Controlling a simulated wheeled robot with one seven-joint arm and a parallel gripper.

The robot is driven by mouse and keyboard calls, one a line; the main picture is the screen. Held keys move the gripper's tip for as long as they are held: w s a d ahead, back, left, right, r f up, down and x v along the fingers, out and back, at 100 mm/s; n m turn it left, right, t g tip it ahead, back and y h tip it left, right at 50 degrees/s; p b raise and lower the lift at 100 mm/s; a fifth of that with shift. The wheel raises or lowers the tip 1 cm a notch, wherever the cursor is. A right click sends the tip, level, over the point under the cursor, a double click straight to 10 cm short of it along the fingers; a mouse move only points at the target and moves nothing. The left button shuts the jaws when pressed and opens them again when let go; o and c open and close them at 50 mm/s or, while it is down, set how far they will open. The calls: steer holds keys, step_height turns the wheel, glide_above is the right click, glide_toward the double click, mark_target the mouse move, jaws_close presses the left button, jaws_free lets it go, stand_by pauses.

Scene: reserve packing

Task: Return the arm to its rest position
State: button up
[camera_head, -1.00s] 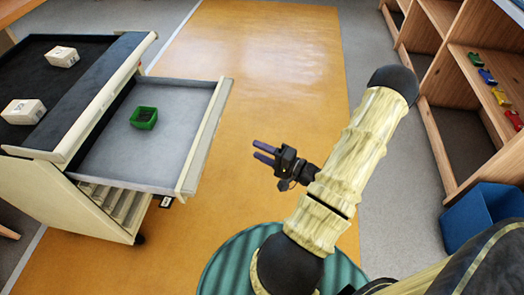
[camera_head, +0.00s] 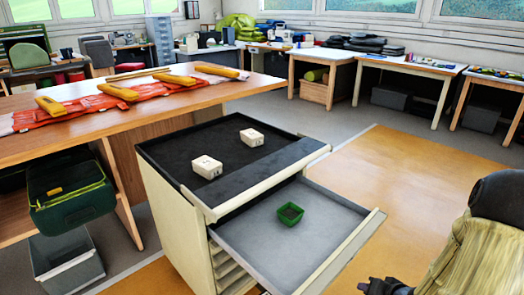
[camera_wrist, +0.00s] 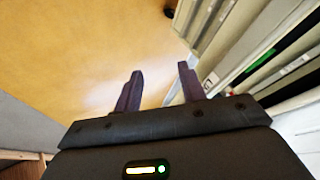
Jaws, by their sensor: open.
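My gripper shows in the wrist view (camera_wrist: 160,86) with its two dark fingers apart and nothing between them. Beyond the fingers are the orange floor and the side of the drawer cart. In the head view only the top of my gripper (camera_head: 385,287) shows at the bottom edge; its fingers are not clear there. My arm (camera_head: 470,250), in a pale wrapped sleeve with a dark joint, is at the lower right. The gripper is to the right of the open drawer and apart from it.
A wooden table (camera_head: 150,120) stands behind left. Orange floor (camera_head: 420,170) is clear at the right.

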steer(key=s+a+r+n+g+h, duration=0.1)
steer(key=s+a+r+n+g, duration=0.2)
steer(key=s+a+r, duration=0.4)
steer(key=s+a+r+n+g+h, duration=0.1)
steer(key=s+a+r+n+g, duration=0.1)
steer(key=a+r, duration=0.5)
step_height(320, 180, up, 26)
steer(key=a+p, duration=0.1)
steer(key=p, duration=2.7)
steer(key=shift+a, duration=0.1)
